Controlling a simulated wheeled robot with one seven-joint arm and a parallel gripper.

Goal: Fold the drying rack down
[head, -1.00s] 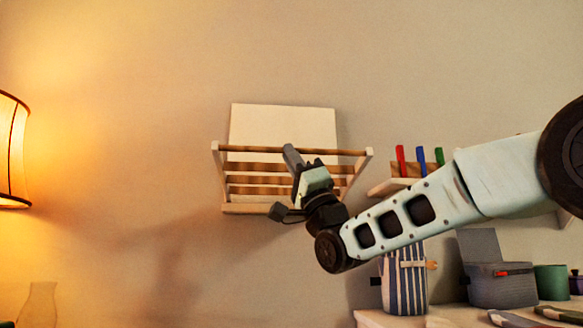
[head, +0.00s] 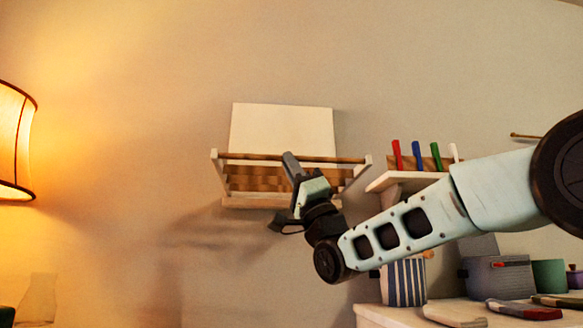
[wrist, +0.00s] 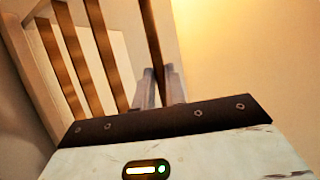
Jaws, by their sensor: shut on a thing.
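The wooden drying rack hangs on the wall in the head view, its white back panel (head: 282,130) above a pale frame with brown rods. It sticks out from the wall, and its front rod (head: 335,159) runs across just below the panel's lower part. My gripper (head: 291,163) is at the middle of that front rod, shut on it. The fingers hide part of the rod.
Right of the rack is a small wall shelf (head: 402,180) with red, blue, green and white pegs. A lit lamp (head: 14,142) stands far left.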

